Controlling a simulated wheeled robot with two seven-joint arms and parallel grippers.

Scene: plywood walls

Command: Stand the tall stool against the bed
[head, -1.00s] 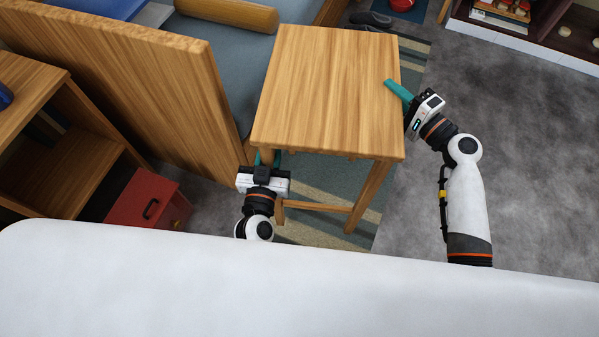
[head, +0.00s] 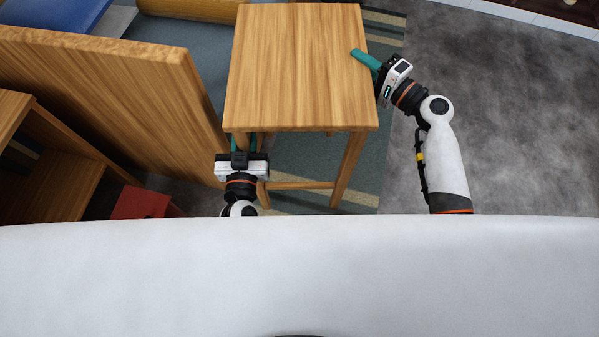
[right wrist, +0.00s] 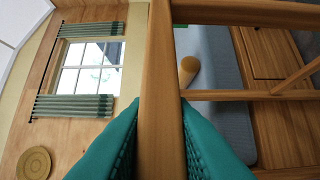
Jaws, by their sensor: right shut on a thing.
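The tall wooden stool (head: 300,68) stands upright on the striped rug, its square seat seen from above. The bed, with a wooden end panel (head: 110,85) and a grey-blue mattress (head: 198,50), is at its left; the seat's left edge overlaps the bed in the picture, so contact cannot be told. My right gripper (head: 365,62) is shut on the right edge of the seat, one teal finger on top; the right wrist view shows the wood between both fingers (right wrist: 160,125). My left gripper (head: 250,143) is at the near left leg, partly hidden under the seat.
A wooden shelf unit (head: 60,180) and a red box (head: 140,205) are at the lower left, beside the bed's end. The grey carpet (head: 520,110) on the right is clear.

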